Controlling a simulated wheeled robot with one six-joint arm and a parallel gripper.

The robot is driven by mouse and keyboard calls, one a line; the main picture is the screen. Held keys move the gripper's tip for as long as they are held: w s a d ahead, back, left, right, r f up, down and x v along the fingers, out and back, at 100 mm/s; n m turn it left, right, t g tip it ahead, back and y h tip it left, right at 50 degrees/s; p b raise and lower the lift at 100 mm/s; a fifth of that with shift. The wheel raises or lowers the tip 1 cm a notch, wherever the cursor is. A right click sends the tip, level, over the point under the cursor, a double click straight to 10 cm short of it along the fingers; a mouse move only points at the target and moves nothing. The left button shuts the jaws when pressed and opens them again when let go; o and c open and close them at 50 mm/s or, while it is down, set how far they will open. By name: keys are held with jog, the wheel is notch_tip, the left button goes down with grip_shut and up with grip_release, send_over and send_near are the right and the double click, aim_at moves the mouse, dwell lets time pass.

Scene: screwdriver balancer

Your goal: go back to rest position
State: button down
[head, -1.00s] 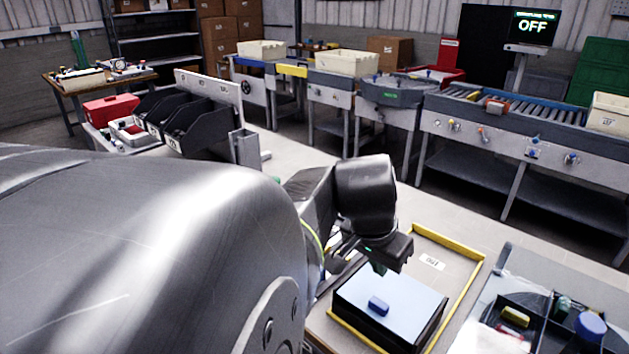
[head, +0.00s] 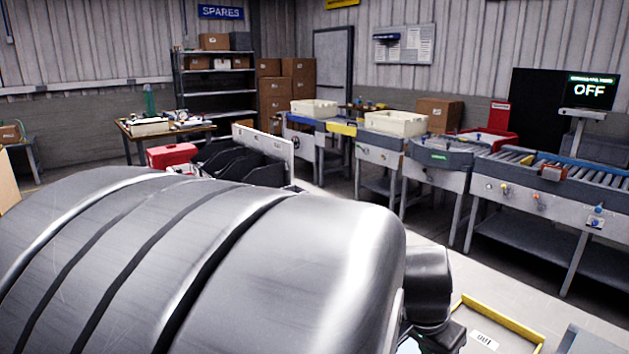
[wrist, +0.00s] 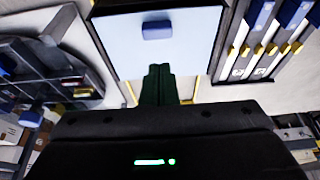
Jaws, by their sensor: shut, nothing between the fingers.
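My gripper (wrist: 158,84) shows in the wrist view with its dark green fingers together and nothing between them. Ahead of the fingertips is a pale blue surface (wrist: 190,55) in a dark frame, with a small blue block (wrist: 157,30) on it. The fingertips appear apart from the block. In the head view my arm's large grey links fill the lower left. The wrist end of my arm shows at the lower right, and the fingers are hidden there.
The yellow-edged tray marked OUT (head: 515,322) lies at the lower right. A roller conveyor (head: 560,180) and benches with cream bins (head: 396,123) line the back. A red toolbox (head: 172,155) and black bins (head: 240,160) stand behind my arm. The screen (head: 590,90) reads OFF.

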jog(key=b+x, duration=0.1)
jog(key=x, duration=0.7)
jog(key=shift+w+f, duration=0.1)
jog(key=shift+f, duration=0.1)
jog(key=shift+d, duration=0.1)
jog(key=shift+r, duration=0.15)
jog(key=p+v, duration=0.2)
jog(key=v, duration=1.1)
jog(key=b+x, duration=0.2)
jog(key=x, duration=1.1)
jog(key=w+d+p, duration=0.5)
jog(key=w+d, duration=0.6)
jog(key=d, duration=0.3)
jog(key=v, duration=0.7)
jog(key=shift+b, duration=0.4)
